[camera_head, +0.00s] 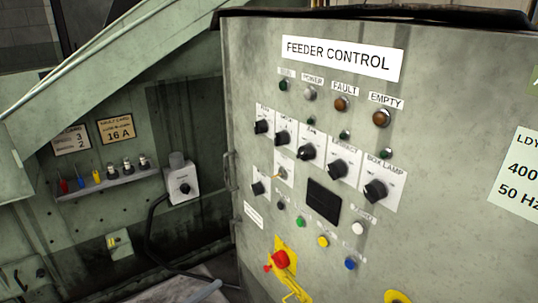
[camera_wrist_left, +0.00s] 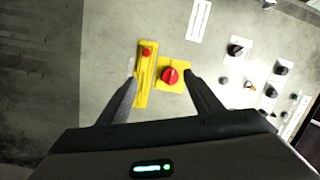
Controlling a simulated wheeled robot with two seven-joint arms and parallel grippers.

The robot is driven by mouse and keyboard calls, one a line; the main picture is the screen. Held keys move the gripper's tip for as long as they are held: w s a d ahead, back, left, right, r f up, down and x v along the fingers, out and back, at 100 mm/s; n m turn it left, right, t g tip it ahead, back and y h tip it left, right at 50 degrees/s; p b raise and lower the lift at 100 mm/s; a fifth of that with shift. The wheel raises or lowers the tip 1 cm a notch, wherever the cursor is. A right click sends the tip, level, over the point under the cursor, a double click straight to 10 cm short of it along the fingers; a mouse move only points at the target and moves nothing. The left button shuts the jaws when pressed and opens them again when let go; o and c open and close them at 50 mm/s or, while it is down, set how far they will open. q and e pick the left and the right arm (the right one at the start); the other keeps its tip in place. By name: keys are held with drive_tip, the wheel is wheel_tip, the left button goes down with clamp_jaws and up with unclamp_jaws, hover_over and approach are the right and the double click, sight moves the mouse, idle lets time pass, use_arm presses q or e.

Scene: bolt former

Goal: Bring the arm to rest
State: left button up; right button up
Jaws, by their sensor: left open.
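My left gripper (camera_wrist_left: 160,79) shows in the left wrist view with its two fingers apart and nothing between them that they touch. Beyond the fingertips is the grey panel of the feeder control cabinet (camera_head: 430,90), with a red mushroom button (camera_wrist_left: 170,75) on a yellow plate and a yellow strip (camera_wrist_left: 146,75) with a small red part beside it. In the head view the same red button (camera_head: 281,258) is low on the cabinet front. I cannot make out either gripper in the head view.
The cabinet front carries several black rotary knobs (camera_head: 375,191), a dark display (camera_head: 323,200) and coloured buttons. At left, a shelf (camera_head: 110,183) holds small items beside a grey switch box (camera_head: 181,184) with a black cable.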

use_arm(q)
drive_tip(key=s+a+f+n+y+p, duration=0.1)
drive_tip(key=s+a+f+n+y, duration=0.15)
drive_tip(key=f+n, duration=0.35)
drive_tip(key=s+a+f+n+g+y+p, duration=0.1)
drive_tip(key=s+f+n+y+p, duration=0.2)
drive_tip(key=f, duration=0.5)
drive_tip(key=s+a+f+n+y, duration=0.2)
drive_tip(key=s+f+n+y, duration=0.2)
drive_tip(key=s+f+n, duration=0.15)
drive_tip(key=s+d+f+n+g+y+p, duration=0.1)
drive_tip(key=s+f+n+g, duration=0.2)
drive_tip(key=s+f, duration=0.3)
drive_tip(key=s+f+n+g+y+p, duration=0.1)
drive_tip(key=s+f, duration=0.6)
drive_tip(key=s, duration=0.8)
drive_tip(key=n+g+p, duration=0.1)
drive_tip(key=n+g, duration=0.1)
drive_tip(key=shift+d+f+g, duration=0.3)
drive_tip(key=shift+d, duration=0.1)
use_arm(e)
wheel_tip(320, 180, down, 8)
drive_tip(key=a+t, duration=0.2)
drive_tip(key=shift+f+y, duration=0.25)
drive_tip(key=shift+y, duration=0.15)
